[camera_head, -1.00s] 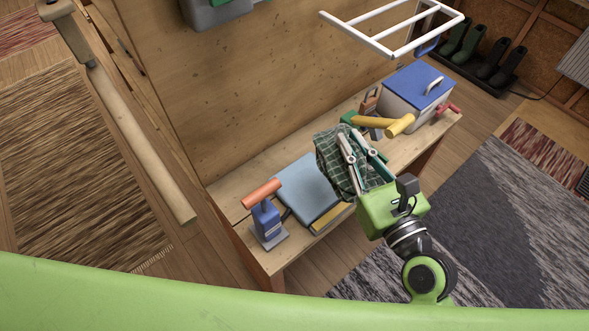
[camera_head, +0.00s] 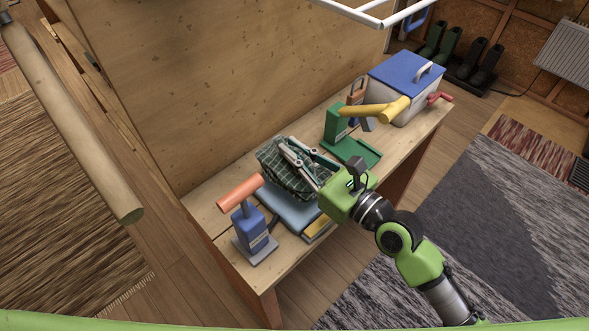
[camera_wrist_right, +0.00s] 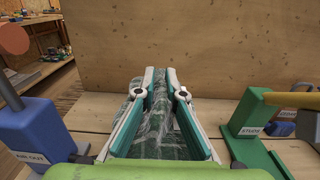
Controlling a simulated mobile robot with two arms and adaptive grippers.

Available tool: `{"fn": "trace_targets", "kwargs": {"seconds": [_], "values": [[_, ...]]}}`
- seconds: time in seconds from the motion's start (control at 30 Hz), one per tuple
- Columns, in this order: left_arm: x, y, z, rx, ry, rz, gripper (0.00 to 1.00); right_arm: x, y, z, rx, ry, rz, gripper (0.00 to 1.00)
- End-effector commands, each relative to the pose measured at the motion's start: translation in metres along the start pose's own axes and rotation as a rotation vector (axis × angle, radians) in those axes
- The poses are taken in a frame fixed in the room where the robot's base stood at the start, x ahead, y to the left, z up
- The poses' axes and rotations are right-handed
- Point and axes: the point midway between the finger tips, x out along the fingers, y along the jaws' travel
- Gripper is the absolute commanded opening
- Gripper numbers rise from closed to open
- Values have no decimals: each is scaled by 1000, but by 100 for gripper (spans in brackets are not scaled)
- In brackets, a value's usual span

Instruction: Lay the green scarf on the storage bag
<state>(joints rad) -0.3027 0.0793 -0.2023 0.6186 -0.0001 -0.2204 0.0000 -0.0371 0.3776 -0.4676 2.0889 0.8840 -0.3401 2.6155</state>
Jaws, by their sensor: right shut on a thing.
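The green plaid scarf (camera_head: 272,160) is in my right gripper (camera_head: 292,152), whose fingers are shut on it. In the right wrist view the scarf (camera_wrist_right: 158,132) runs between the two fingers (camera_wrist_right: 159,90). The flat blue-grey storage bag (camera_head: 289,213) lies on the bench below. The scarf is over the bag and hides much of its top. I cannot tell whether the scarf touches the bag. My left gripper is not in view.
A blue stand with an orange handle (camera_head: 243,230) is left of the bag on the wooden bench (camera_head: 208,206). A green stand with a yellow handle (camera_head: 340,130) is right of it. A blue-lidded box (camera_head: 404,85) stands at the far right end. A wooden panel (camera_head: 220,90) rises behind.

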Motion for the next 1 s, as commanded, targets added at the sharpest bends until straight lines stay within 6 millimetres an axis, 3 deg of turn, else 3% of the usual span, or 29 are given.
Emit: {"fn": "trace_targets", "kwargs": {"seconds": [0.3,0.73,0.8,1.0], "values": [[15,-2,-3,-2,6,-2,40,0,0,-40,-2,0,0,0],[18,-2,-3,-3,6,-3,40,0,0,-46,0,-2,-2,0],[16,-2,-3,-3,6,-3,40,0,0,-45,-1,-1,-2,25],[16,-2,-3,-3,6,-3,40,0,0,-45,0,-1,-2,27]]}}
